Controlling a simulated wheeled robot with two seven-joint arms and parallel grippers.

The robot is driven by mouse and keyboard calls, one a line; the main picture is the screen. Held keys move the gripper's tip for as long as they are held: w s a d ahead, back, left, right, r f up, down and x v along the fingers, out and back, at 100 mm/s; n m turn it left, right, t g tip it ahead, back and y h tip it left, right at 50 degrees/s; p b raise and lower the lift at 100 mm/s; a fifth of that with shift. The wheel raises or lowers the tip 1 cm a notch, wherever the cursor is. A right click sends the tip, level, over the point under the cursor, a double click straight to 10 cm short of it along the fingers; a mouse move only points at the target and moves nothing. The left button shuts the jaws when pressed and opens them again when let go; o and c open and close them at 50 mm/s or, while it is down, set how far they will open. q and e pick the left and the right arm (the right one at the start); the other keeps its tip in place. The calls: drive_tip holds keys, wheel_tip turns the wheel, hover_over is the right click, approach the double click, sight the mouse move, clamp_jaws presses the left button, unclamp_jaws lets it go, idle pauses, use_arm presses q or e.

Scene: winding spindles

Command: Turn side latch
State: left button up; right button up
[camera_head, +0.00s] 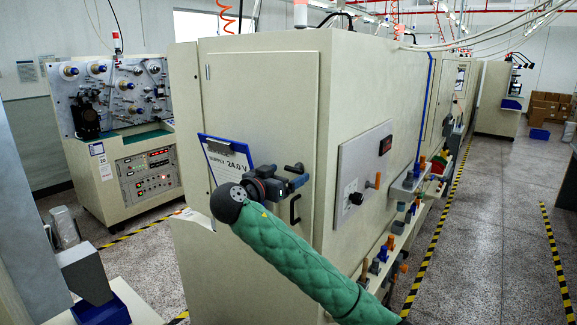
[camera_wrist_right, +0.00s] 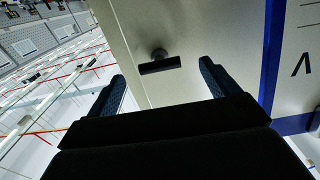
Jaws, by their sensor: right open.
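The side latch (camera_head: 294,168) is a small black turn knob on the beige cabinet door (camera_head: 265,110), just above a black pull handle (camera_head: 295,208). In the right wrist view the latch (camera_wrist_right: 160,63) is a short dark bar on a round stem, lying nearly level with a slight tilt. My right gripper (camera_head: 298,182) is open and empty in front of the door, close to the latch. In the wrist view the latch appears between its two fingers, slightly beyond the tips; I see no contact. My left gripper is not in view.
A clipboard marked "SUPPLY 24.0 V" (camera_head: 226,160) hangs on the door, left of my right gripper. A grey panel (camera_head: 365,175) with an orange-handled lever is on the cabinet's right side. Shelves with coloured parts line that side. The aisle (camera_head: 490,230) at right is clear.

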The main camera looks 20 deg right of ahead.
drive_tip(key=shift+p+x, duration=0.35)
drive_tip(key=shift+x, duration=0.55)
